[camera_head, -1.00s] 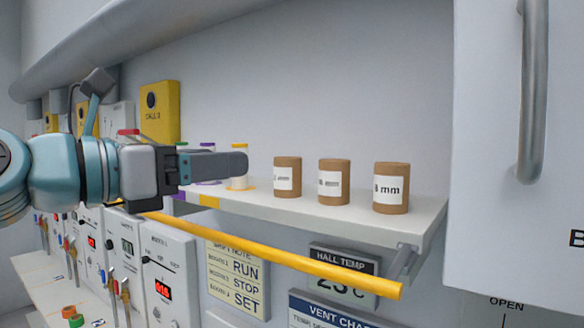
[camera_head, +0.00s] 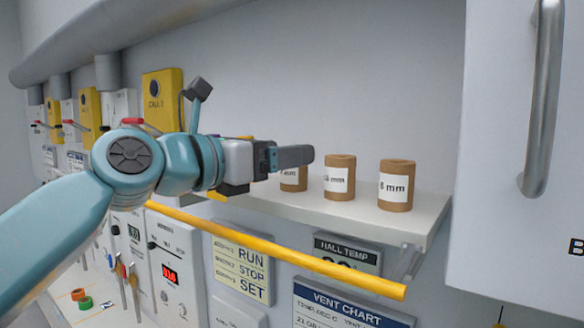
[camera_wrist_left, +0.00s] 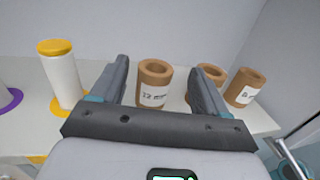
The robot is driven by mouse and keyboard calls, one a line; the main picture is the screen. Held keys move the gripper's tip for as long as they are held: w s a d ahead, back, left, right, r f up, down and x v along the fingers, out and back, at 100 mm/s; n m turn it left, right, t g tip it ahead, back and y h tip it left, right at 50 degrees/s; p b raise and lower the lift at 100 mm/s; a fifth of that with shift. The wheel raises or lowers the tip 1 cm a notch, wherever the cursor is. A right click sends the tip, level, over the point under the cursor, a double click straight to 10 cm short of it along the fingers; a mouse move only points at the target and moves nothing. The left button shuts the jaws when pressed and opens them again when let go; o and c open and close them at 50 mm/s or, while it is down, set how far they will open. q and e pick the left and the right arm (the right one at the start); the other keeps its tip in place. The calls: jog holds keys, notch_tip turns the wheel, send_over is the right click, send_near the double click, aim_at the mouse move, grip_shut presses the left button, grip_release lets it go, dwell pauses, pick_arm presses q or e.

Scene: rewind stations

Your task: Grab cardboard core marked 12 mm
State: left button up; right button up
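Three brown cardboard cores stand upright on the white shelf (camera_head: 415,212). The left one (camera_head: 293,180) is partly hidden behind my left gripper (camera_head: 306,156) in the head view. In the left wrist view its label reads 12 mm, and this core (camera_wrist_left: 153,88) stands between my gripper's two spread fingers (camera_wrist_left: 160,66), with gaps at both sides. The left gripper is open and holds nothing. The middle core (camera_head: 339,179) has a label I cannot read surely. The right core (camera_head: 396,187) reads 8 mm. My right gripper is not in view.
A yellow bar (camera_head: 290,256) runs along below the shelf's front. A white spool with yellow ends (camera_wrist_left: 60,78) stands left of my fingers, with a purple-based one (camera_wrist_left: 6,98) beyond. A white cabinet with a metal handle (camera_head: 541,100) stands at the right.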

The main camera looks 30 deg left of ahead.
pick_arm(q)
jog(key=shift+w+a+f, duration=0.1)
jog(key=shift+w, duration=0.1)
jog(key=c, duration=0.5)
jog(key=shift+w+f, duration=0.15)
jog(key=shift+w, duration=0.2)
jog(key=c, duration=0.5)
jog(key=shift+w, duration=0.15)
jog(key=shift+s, duration=0.35)
jog(key=shift+r, duration=0.5)
jog(key=shift+s+r+b, duration=0.7)
jog(key=shift+s+r, duration=0.8)
jog(key=shift+r, duration=1.35)
jog(key=s+d+b+v, duration=0.1)
jog(key=d+v, duration=0.1)
jog(key=v, duration=1.4)
jog(key=shift+d+r, duration=0.15)
jog(key=shift+d, duration=0.1)
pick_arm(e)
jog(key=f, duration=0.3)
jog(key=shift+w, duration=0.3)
